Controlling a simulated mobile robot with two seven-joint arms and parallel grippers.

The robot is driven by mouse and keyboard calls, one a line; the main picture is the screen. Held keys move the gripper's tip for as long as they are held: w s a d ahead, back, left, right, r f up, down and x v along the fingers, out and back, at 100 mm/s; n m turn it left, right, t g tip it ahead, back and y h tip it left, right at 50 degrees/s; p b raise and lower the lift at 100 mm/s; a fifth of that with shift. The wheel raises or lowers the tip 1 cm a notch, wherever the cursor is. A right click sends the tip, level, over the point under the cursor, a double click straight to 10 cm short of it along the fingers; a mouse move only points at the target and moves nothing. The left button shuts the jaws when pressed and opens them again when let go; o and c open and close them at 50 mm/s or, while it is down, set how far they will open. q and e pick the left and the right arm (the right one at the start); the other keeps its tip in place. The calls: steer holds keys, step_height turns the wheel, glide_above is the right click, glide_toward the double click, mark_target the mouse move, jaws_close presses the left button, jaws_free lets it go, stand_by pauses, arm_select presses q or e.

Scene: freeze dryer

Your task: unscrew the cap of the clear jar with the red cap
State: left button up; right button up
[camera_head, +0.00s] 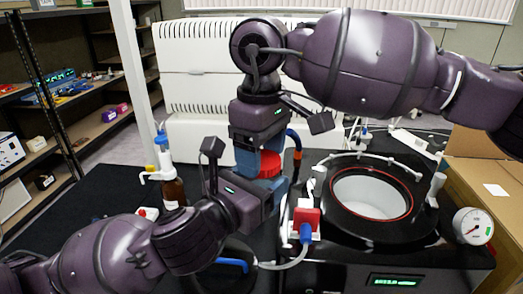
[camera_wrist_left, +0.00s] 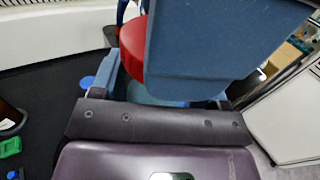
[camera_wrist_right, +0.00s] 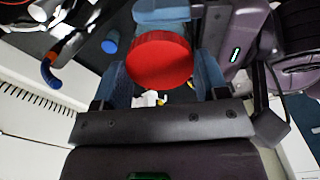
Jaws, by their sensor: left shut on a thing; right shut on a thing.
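The red cap (camera_head: 270,163) shows between my two grippers in the head view. My right gripper (camera_head: 264,155) reaches down from above and is shut on the cap, with its blue fingers on either side of it. The cap also shows between those fingers in the right wrist view (camera_wrist_right: 158,60). My left gripper (camera_head: 264,188) comes in from the left, below the cap, and is shut on the clear jar. Only a pale strip of the jar (camera_wrist_left: 150,96) shows under the cap in the left wrist view. Whether cap and jar still touch cannot be told.
A brown bottle with a blue and white pump top (camera_head: 172,185) stands on the black bench at left. The freeze dryer's round chamber (camera_head: 372,194) is close on the right, with a gauge (camera_head: 472,226) beside it. A red and white valve (camera_head: 306,218) is near the grippers.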

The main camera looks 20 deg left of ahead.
steer(key=o, duration=1)
